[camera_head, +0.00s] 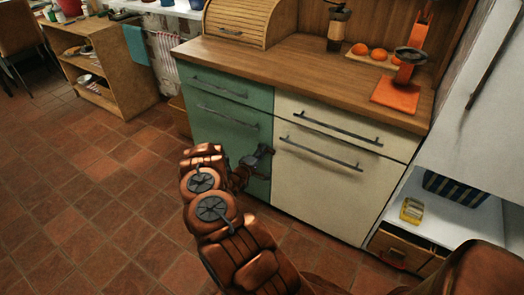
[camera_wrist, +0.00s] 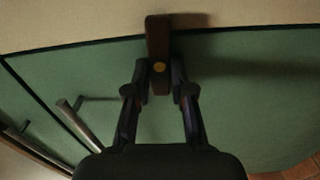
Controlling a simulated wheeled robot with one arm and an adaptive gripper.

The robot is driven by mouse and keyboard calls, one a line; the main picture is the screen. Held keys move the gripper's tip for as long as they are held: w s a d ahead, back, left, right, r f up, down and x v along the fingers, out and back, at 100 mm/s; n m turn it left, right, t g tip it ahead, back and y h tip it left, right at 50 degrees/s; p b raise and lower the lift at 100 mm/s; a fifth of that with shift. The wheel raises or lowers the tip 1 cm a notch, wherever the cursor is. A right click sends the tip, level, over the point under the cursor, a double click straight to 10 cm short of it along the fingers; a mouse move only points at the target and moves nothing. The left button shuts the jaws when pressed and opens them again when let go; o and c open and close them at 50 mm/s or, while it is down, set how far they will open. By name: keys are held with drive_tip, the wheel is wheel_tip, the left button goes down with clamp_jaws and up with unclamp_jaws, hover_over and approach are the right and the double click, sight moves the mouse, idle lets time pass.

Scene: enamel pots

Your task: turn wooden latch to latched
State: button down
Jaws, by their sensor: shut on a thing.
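The wooden latch (camera_wrist: 158,30) is a dark brown bar with a brass screw, in the wrist view. It lies across the dark seam between the green door (camera_wrist: 235,115) and the cream panel (camera_wrist: 75,20), with its pivot screw on the green side. My gripper (camera_wrist: 160,72) is shut on the latch, one finger on each side of it. In the head view, my gripper (camera_head: 261,158) is at the right edge of the green door (camera_head: 225,135), beside the cream door (camera_head: 315,185); the latch cannot be made out there.
Bar handles stick out from the green door (camera_head: 228,117) and the cream door (camera_head: 322,154). The wooden counter (camera_head: 300,70) above holds a bread box (camera_head: 240,22), a grinder (camera_head: 338,28) and oranges (camera_head: 378,54). The tiled floor (camera_head: 90,190) to the left is clear.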

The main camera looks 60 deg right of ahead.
drive_tip(key=shift+n, duration=0.4)
drive_tip(key=c, duration=1)
unclamp_jaws()
drive_tip(key=a, duration=1.2)
drive_tip(key=shift+s, duration=0.25)
